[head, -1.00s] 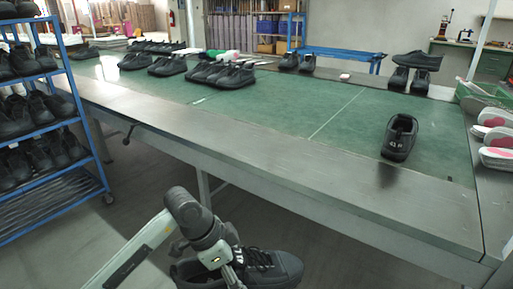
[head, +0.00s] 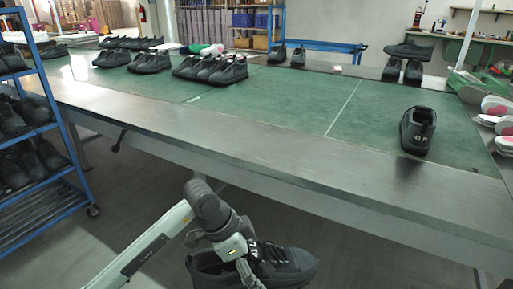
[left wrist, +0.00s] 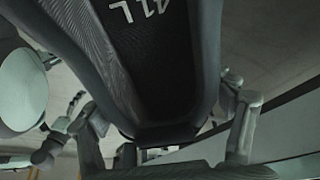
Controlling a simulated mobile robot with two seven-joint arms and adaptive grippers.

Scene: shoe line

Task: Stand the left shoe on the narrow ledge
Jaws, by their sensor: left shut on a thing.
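A black shoe (head: 285,266) is held by my left gripper (head: 245,268) at the bottom of the head view, in front of the table and low over the floor. In the left wrist view the shoe (left wrist: 150,60) carries "41 L", seen upside down, and the gripper's fingers (left wrist: 165,125) lie on both sides of it. A matching black shoe (head: 418,130) marked "41 R" stands alone on the right of the green mat. A grey metal strip (head: 250,142) runs along the table's front edge, narrow and bare. My right gripper is out of view.
Several black shoes (head: 210,70) stand at the back of the green mat (head: 290,105). A blue rack (head: 62,130) with shoes stands at the left. Pink and white insoles (head: 497,105) lie at the right edge. The mat's middle is clear.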

